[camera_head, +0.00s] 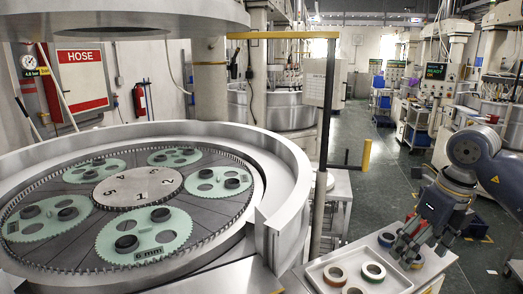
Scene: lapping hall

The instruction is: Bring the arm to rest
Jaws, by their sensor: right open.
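My right arm comes in from the right edge, with its blue-grey joint and dark wrist over the side bench. My right gripper (406,250) is open, its fingers pointing down and to the left above the bench top. No held object is visible between the fingers. A blue-edged ring (387,234) lies beside the fingers. Whether the fingertips touch anything below cannot be told. My left gripper is not in view.
A large round lapping machine (285,160) fills the left, with green toothed carriers (165,246) holding dark rings around a numbered hub. A post (325,130) and a yellow bollard (366,154) stand mid-picture. The floor aisle (365,130) behind is clear.

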